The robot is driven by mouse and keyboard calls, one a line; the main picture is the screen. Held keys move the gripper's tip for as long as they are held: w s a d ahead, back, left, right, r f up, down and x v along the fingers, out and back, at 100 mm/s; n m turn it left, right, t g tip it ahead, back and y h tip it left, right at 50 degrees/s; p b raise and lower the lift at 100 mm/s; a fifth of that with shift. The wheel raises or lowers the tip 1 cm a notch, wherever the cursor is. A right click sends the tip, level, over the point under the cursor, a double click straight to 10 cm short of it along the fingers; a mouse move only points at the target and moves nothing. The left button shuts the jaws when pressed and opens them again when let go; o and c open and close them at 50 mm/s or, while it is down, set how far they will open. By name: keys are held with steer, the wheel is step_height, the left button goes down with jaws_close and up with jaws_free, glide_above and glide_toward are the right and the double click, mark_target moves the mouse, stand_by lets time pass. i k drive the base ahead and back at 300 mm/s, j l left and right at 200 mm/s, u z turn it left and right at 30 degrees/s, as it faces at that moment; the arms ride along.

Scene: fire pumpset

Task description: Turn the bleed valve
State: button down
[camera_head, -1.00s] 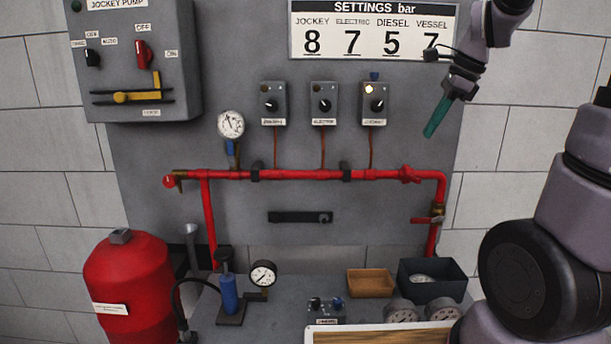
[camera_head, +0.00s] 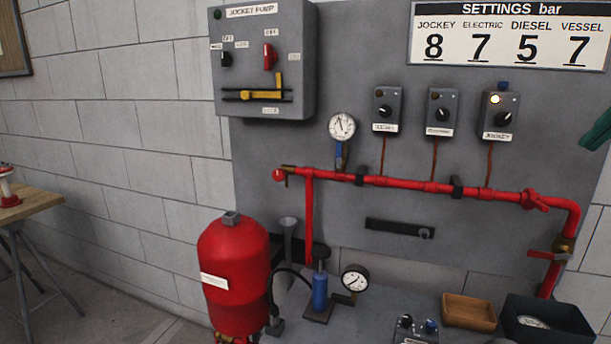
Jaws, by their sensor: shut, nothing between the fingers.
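A red pipe (camera_head: 400,183) runs across the grey panel. At its left end is a small brass valve (camera_head: 288,170) with a round red end. Near the lower right bend is another brass valve (camera_head: 563,244) with a red lever (camera_head: 548,255) lying roughly level. No label shows which one is the bleed valve. My gripper (camera_head: 597,130) shows only as teal fingers at the right edge, the rest cut off. The fingers are shut and empty, apart from the pipe and both valves.
A pressure gauge (camera_head: 342,127) stands above the pipe, left of three small switch boxes (camera_head: 498,113). Below are a red vessel (camera_head: 236,272), a blue hand pump (camera_head: 319,291), a wooden tray (camera_head: 469,312) and a dark bin (camera_head: 548,322). A wooden table (camera_head: 30,203) stands far left.

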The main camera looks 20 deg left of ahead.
mark_target(279, 174)
steer(key=k+u, duration=0.1)
steer(key=u, duration=0.75)
steer(key=k+u, duration=0.15)
steer(key=u, duration=0.3)
steer(key=j+u, duration=0.15)
steer(key=u, duration=0.25)
